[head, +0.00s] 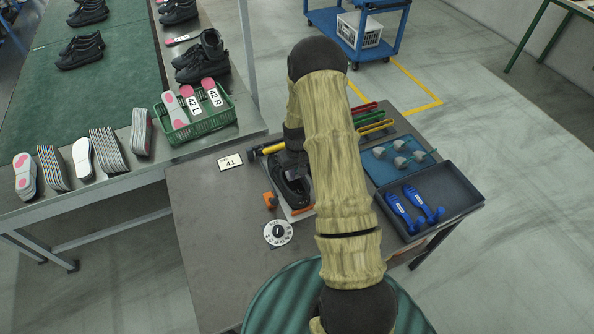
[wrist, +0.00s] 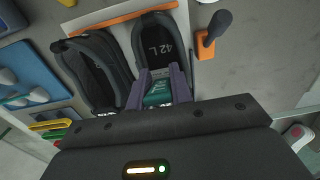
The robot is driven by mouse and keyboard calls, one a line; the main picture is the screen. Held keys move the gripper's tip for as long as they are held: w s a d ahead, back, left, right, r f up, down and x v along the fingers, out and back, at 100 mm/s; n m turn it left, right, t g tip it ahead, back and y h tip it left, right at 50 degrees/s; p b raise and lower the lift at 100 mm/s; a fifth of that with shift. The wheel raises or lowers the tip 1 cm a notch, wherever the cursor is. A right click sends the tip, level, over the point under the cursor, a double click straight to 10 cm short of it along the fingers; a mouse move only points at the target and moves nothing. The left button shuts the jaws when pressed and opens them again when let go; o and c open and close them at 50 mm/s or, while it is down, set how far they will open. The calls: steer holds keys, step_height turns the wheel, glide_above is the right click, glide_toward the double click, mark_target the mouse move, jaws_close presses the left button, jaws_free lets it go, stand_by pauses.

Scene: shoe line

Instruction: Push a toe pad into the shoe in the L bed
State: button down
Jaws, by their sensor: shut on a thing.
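In the wrist view two dark shoes lie side by side in a holder. One (wrist: 163,42) has an insole marked "42 L" inside it and is nearer the orange clamp. The other dark shoe (wrist: 92,70) is to its left. My gripper (wrist: 162,86) has purple-grey fingers shut on a teal-green piece (wrist: 158,94), over the opening of the 42 L shoe. I cannot tell how deep it sits. In the head view a shoe (head: 292,187) shows beside my arm, which hides the fingertips. Pale grey toe pads (head: 400,161) lie on a blue mat (head: 381,172).
An orange clamp (wrist: 206,44) with a dark knob stands right beside the shoes. A dark tray (head: 462,196) with blue shoe trees (head: 407,212) is at the right. A round dial (head: 278,233) and a "41" card (head: 230,162) lie left. A green basket (head: 205,125) holds insoles.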

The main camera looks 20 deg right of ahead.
steer(key=shift+f+b, duration=1.3)
steer(key=shift+f, duration=0.95)
steer(key=shift+w+f+b, duration=0.95)
steer(key=shift+w+f, duration=0.2)
steer(key=shift+w+f+b, duration=0.15)
steer(key=shift+w+b, duration=0.25)
steer(key=shift+w, duration=0.5)
steer(key=shift+w+f+b, duration=0.15)
steer(key=shift+w+b, duration=0.2)
steer(key=shift+w, duration=0.55)
steer(key=shift+r, duration=0.1)
steer(key=shift+w, duration=0.1)
steer(key=c, duration=1.2)
jaws_free()
steer(key=shift+o, duration=0.2)
steer(key=shift+s+r, duration=0.1)
steer(key=shift+s, duration=0.1)
